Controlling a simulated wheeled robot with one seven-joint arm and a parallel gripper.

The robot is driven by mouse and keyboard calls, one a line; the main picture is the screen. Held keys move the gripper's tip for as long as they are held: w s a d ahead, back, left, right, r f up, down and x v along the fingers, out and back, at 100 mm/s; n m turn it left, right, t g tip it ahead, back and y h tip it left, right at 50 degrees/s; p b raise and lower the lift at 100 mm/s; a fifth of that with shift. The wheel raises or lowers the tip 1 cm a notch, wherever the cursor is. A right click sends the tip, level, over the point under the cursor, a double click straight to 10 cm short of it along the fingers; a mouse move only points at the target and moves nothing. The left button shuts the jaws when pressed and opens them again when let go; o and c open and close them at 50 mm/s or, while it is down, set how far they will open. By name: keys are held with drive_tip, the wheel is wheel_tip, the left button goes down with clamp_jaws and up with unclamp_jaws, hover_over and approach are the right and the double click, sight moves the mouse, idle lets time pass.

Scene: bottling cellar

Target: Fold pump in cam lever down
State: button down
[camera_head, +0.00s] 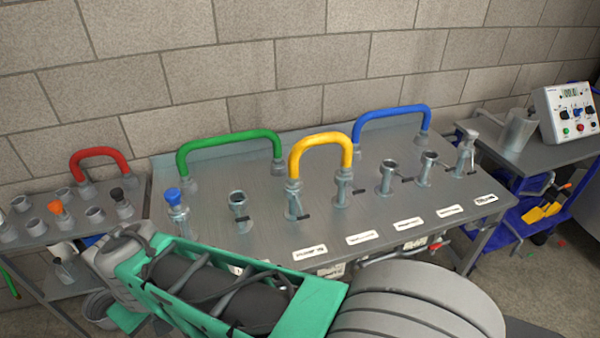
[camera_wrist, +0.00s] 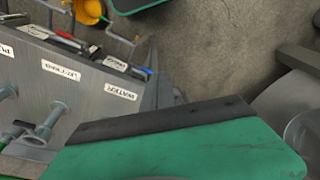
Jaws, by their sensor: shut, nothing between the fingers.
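A grey metal bench (camera_head: 270,225) carries a row of upright metal couplings, several with small dark cam levers. Levers show on a coupling (camera_head: 239,205) at left, on the two couplings under the yellow hose (camera_head: 320,142), and on open couplings (camera_head: 388,172) farther right. The front-edge labels are too small to read in the head view, so I cannot tell which lever is the pump-in one. In the wrist view, a label starting "PU" (camera_wrist: 6,50) is cut off at the left edge. My gripper (camera_wrist: 150,122), green with a dark edge strip, is shut and empty beside the bench.
A green hose (camera_head: 228,142), a blue hose (camera_head: 390,115) and a red hose (camera_head: 98,155) arch upward. A control box (camera_head: 570,112) stands on the right-hand table. My arm crosses in front of the bench, hiding part of its front edge. A block wall stands behind.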

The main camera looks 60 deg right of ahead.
drive_tip(key=w+d+r+m+h+p, duration=0.1)
drive_tip(key=w+d+r+m+p, duration=0.2)
drive_tip(key=d+r+m+p, duration=0.5)
drive_tip(key=r+m+g+h+b, duration=0.15)
drive_tip(key=m+g, duration=0.25)
drive_tip(key=m, duration=1.4)
hover_over(301, 216)
drive_tip(key=w+a, duration=0.2)
drive_tip(key=p+x, duration=0.1)
drive_tip(key=x, duration=0.7)
drive_tip(key=p+x, duration=0.1)
drive_tip(key=x, duration=0.3)
drive_tip(key=shift+w+a+f+p, duration=0.15)
drive_tip(key=shift+w+a+p, duration=0.1)
drive_tip(key=shift+a+p, duration=0.1)
drive_tip(key=shift+f, duration=0.45)
drive_tip(key=shift+f+b, duration=0.1)
drive_tip(key=shift+b, duration=0.2)
